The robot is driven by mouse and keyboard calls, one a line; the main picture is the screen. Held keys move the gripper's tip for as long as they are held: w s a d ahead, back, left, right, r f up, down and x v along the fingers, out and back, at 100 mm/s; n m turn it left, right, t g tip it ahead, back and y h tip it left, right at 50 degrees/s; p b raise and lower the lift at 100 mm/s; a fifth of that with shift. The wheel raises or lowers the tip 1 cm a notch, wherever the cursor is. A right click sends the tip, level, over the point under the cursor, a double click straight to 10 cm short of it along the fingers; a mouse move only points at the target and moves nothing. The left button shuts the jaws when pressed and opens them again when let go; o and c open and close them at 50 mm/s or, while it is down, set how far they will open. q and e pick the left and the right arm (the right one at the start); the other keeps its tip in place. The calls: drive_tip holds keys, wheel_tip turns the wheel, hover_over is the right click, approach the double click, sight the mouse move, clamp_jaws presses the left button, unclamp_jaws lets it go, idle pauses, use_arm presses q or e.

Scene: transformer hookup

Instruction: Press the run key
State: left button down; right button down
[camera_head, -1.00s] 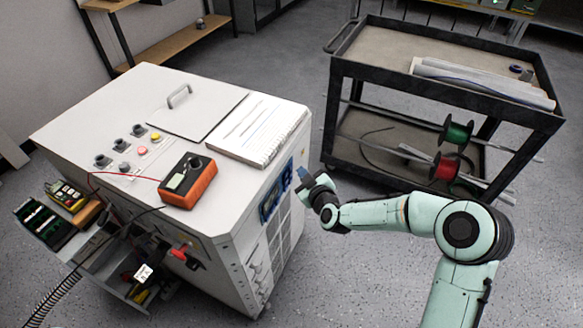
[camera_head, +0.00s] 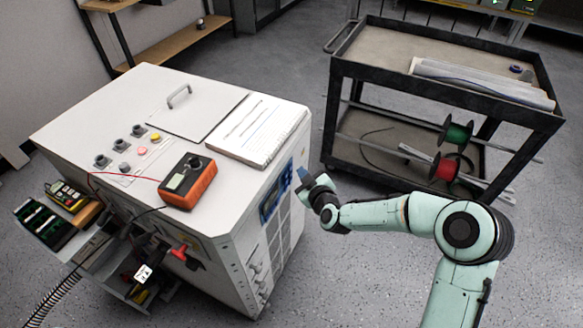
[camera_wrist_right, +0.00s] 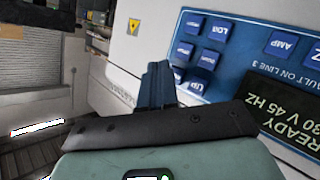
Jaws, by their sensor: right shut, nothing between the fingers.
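The blue control panel (camera_head: 268,208) is on the side of the white cabinet (camera_head: 130,85) that faces my right arm. In the right wrist view the panel (camera_wrist_right: 235,50) shows upside down, with several blue keys and a dark display (camera_wrist_right: 285,105) that reads READY. Some small key labels are too blurred to read, and I cannot tell which is the run key. My right gripper (camera_head: 303,173) is shut and empty, close to the panel. In the wrist view its blue fingertips (camera_wrist_right: 158,68) overlap the panel's edge beside the small keys. I cannot tell whether they touch. My left gripper is out of view.
A dark cart (camera_head: 440,85) with wire spools stands behind my right arm. A tray with tools (camera_head: 50,225) is at the left. Bare floor lies between cabinet and cart.

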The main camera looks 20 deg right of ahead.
idle(0.7)
drive_tip(key=shift+w+a+b, duration=0.25)
drive_tip(key=shift+w+b, duration=0.05)
drive_tip(key=shift+w, duration=0.05)
drive_tip(key=shift+w+a+f, duration=0.1)
drive_tip(key=shift+w+a, duration=0.15)
drive_tip(key=shift+w, duration=0.05)
idle(0.8)
drive_tip(key=shift+s+d, duration=0.5)
drive_tip(key=shift+s, duration=0.15)
drive_tip(key=s+d, duration=0.3)
drive_tip(key=shift+s+d, duration=0.15)
drive_tip(key=shift+s, duration=0.25)
